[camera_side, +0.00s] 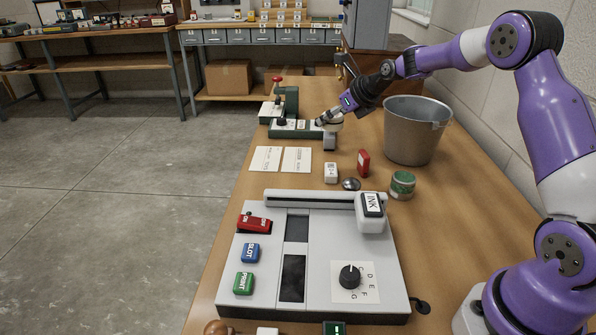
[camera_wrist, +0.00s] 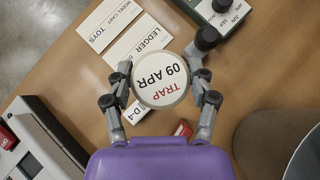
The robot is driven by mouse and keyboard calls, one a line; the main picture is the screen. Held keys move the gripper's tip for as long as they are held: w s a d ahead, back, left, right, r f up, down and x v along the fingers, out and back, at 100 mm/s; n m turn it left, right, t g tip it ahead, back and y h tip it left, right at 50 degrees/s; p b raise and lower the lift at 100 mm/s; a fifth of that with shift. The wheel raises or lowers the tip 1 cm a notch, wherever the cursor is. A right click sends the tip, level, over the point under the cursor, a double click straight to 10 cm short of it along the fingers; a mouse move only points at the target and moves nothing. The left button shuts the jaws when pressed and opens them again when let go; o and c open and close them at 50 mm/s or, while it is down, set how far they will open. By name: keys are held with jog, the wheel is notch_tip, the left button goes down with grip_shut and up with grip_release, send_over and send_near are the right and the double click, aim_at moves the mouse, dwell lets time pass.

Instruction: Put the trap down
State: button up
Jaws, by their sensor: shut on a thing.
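The trap (camera_wrist: 162,84) is a round, pale piece with a label reading "TRAP 09 APR". In the wrist view it sits between the fingers of my gripper (camera_wrist: 161,76), which is shut on it from both sides. In the side view my gripper (camera_side: 329,117) is at the far part of the bench, by the end of a green device (camera_side: 297,129). The trap shows there only as a small white shape (camera_side: 334,125), partly hidden by the fingers. I cannot tell whether it touches anything below.
Two cards (camera_side: 297,160), a white D-4 block (camera_side: 331,172), a red block (camera_side: 363,162), a dark disc (camera_side: 351,184) and a green tin (camera_side: 403,184) lie nearer. A metal bucket (camera_side: 415,135) stands right. A grey machine (camera_side: 335,250) fills the front. Bare wood (camera_side: 245,185) shows left.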

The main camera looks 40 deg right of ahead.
jog(key=f, duration=0.6)
jog(key=w+d+f, duration=0.1)
jog(key=f, duration=0.2)
jog(key=shift+f, duration=0.1)
jog(key=shift+f, duration=0.4)
jog(key=shift+f, duration=0.25)
jog(key=o, duration=1.1)
jog(key=shift+o, duration=0.2)
jog(key=shift+r, duration=0.1)
